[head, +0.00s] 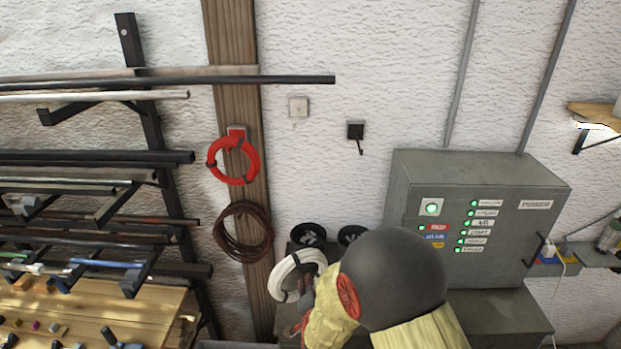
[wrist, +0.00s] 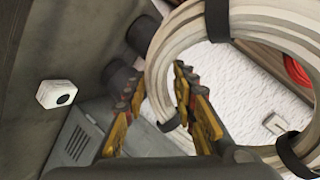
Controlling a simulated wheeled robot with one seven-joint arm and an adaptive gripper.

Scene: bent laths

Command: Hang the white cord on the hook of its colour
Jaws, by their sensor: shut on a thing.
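The white cord (head: 285,267) is a coil with dark ties, in front of the lower wall in the head view. My gripper (head: 307,297) is shut on its right side, partly hidden by my arm. In the wrist view the coil (wrist: 157,75) passes between the yellow fingers (wrist: 158,88). The white hook (head: 298,106) is a small pale plate on the wall, above the cord and apart from it; its peg is hard to make out. A pale plate (wrist: 275,123) shows beyond the coil in the wrist view.
A red cord (head: 212,160) hangs at the red hook (head: 236,131) on the wooden post. A brown coil (head: 222,232) hangs below it. A black hook (head: 355,130) is right of the white one. A grey cabinet (head: 400,185) stands right; racked bars (head: 300,79) jut from the left.

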